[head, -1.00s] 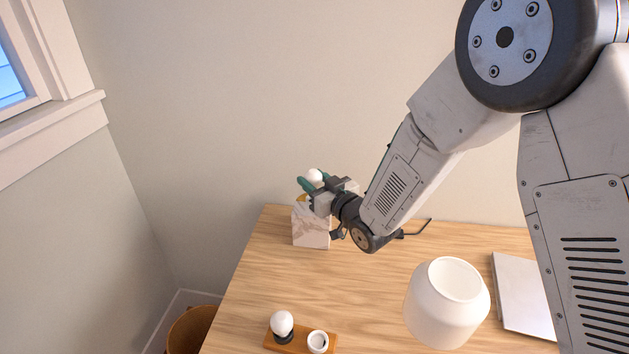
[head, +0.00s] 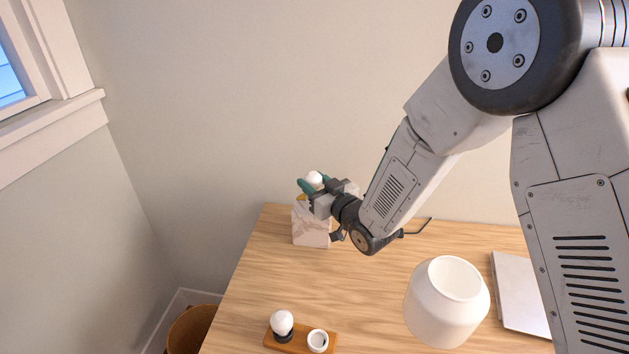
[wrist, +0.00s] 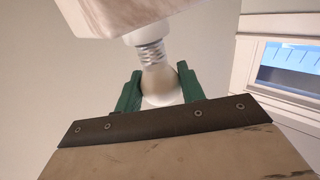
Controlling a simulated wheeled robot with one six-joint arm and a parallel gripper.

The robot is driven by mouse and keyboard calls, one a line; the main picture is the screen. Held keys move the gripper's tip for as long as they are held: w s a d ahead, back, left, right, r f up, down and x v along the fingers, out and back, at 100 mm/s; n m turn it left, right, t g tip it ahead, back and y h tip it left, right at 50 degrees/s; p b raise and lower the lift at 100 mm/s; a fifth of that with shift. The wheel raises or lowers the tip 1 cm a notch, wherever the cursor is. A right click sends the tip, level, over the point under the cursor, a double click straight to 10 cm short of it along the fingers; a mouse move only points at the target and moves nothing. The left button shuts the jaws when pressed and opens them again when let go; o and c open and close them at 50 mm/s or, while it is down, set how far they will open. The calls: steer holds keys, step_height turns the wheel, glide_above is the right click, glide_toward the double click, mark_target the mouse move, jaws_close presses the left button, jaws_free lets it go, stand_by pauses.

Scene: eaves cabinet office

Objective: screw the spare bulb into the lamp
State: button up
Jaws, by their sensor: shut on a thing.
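The lamp body is a pale marble block (head: 311,229) at the back left of the desk; in the wrist view its marble (wrist: 110,12) is at the top edge. My gripper (head: 314,182) is over its top, with green fingers closed on both sides of a white bulb (head: 314,177). In the wrist view the gripper (wrist: 158,88) grips the bulb's globe (wrist: 160,85). The bulb's metal thread shows, lined up with a white collar (wrist: 147,34) at the block. Much thread is exposed; I cannot tell how deep its end sits.
A white shade (head: 445,305) stands to the right, near a flat grey laptop (head: 522,290). A basket (head: 190,330) is on the floor at left. The desk's middle is clear.

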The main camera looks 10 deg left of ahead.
steer(key=shift+f, duration=0.8)
steer(key=o, duration=0.9)
steer(key=shift+v, duration=3.95)
steer(key=shift+w+r, duration=0.1)
